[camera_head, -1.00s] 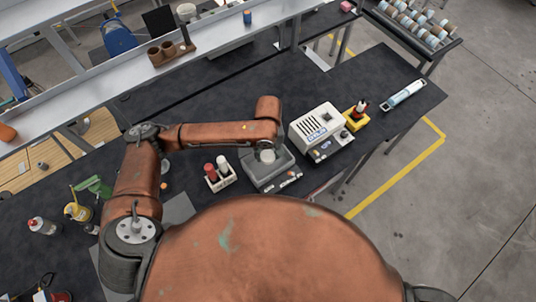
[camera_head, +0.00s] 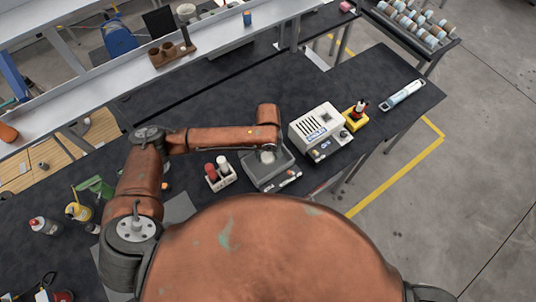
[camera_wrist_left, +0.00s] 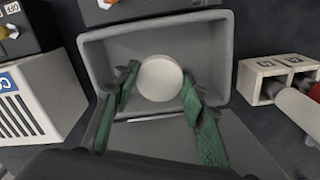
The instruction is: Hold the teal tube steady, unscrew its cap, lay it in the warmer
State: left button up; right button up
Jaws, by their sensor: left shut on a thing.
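My left gripper (camera_head: 268,147) reaches down over a grey open tray (camera_head: 255,171) on the dark bench. In the left wrist view its green-padded fingers (camera_wrist_left: 158,82) are shut on a round white thing (camera_wrist_left: 160,78), seen end-on. The fingers press it from both sides, above or inside the grey tray (camera_wrist_left: 220,60). I cannot tell whether it is a cap or a whole tube, or whether it touches the tray floor. No teal colour shows on it. My right gripper is not in view.
A small white rack (camera_head: 220,180) with red-topped and white-topped items stands left of the tray. A white vented machine (camera_head: 317,128) stands to its right, with a yellow holder (camera_head: 355,116) beyond. A pale blue-white cylinder (camera_head: 403,94) lies at the bench's right end.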

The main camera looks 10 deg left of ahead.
aim_at(268, 157)
pick_arm(q)
jog(key=shift+f, duration=0.45)
jog(key=o, duration=1.3)
jog(key=shift+r, duration=0.5)
notch_tip(268, 157, up, 12)
jog(key=shift+b, duration=0.45)
